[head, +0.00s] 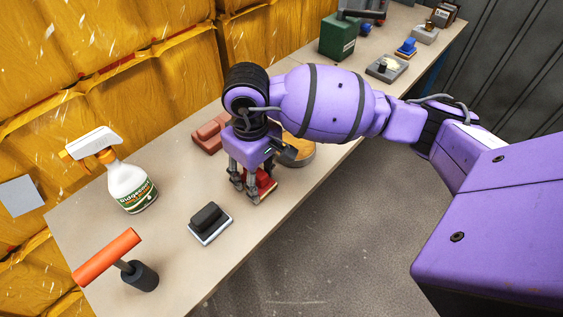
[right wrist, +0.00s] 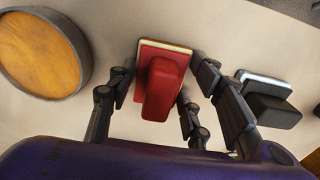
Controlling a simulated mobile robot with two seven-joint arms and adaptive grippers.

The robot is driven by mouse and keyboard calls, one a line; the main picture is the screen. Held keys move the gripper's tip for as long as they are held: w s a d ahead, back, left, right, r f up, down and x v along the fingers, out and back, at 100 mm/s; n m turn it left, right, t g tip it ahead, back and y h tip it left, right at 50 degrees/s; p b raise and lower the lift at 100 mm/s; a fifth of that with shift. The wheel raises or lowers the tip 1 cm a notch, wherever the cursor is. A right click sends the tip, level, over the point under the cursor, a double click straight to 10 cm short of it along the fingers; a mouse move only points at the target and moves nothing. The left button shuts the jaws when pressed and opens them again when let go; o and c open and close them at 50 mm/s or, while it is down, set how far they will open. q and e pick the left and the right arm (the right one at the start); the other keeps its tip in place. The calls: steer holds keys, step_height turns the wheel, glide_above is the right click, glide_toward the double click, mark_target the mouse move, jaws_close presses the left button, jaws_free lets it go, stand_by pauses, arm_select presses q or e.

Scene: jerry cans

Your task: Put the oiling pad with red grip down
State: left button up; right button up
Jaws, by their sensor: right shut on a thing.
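The oiling pad with red grip (head: 264,184) is at the front edge of the table (head: 180,150), under my right gripper (head: 252,186). In the right wrist view the pad (right wrist: 165,85) sits between the fingers of the gripper (right wrist: 160,103), with its pale base edge showing beyond the red grip. My right gripper points down and is shut on the pad. The pad is very low over the tabletop; I cannot tell whether it touches it. My left gripper is not in view.
A pad with black grip (head: 209,222) lies to the left, and a round tin with an orange-brown inside (head: 299,152) is close on the right. A red block (head: 210,133) lies behind. A spray bottle (head: 130,187) and an orange-handled tool (head: 108,257) stand further left.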

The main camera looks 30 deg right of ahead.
steer(key=shift+w+r, duration=0.1)
steer(key=o, duration=1.3)
step_height(320, 180, up, 12)
steer(key=shift+f, duration=0.2)
steer(key=shift+r, duration=0.25)
